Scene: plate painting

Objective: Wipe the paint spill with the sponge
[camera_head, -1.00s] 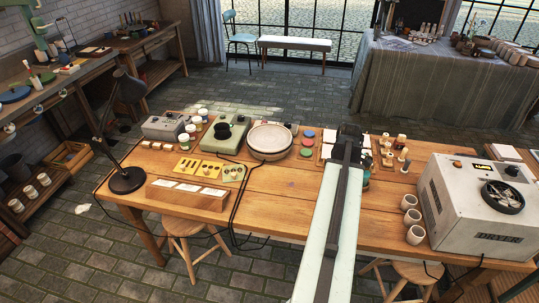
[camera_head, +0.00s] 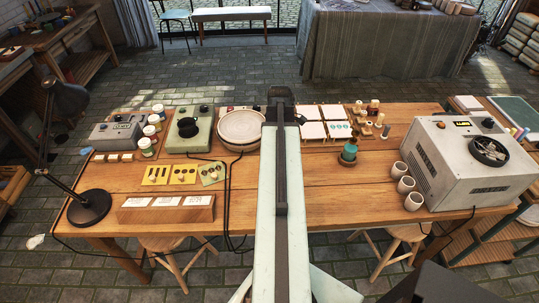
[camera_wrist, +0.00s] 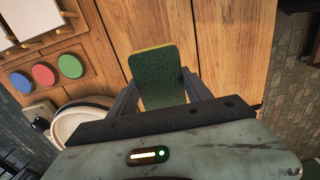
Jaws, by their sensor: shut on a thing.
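The sponge (camera_wrist: 158,80) is a green block with a yellow edge along its far side. In the wrist view it sits between the two fingers of my gripper (camera_wrist: 161,92), which is shut on it. Bare wooden planks show around it, and I cannot tell whether it touches them. In the head view my arm runs up the middle of the picture and hides the gripper and sponge. I cannot make out a paint spill in either view; the arm or the sponge may cover it.
Red (camera_wrist: 44,75), blue and green discs and a round plate (camera_wrist: 70,122) lie left of the sponge in the wrist view. White tiles (camera_head: 337,130), a teal pot (camera_head: 349,152), cups (camera_head: 406,185) and a dryer (camera_head: 470,165) stand right of my arm. A lamp (camera_head: 90,207) stands left.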

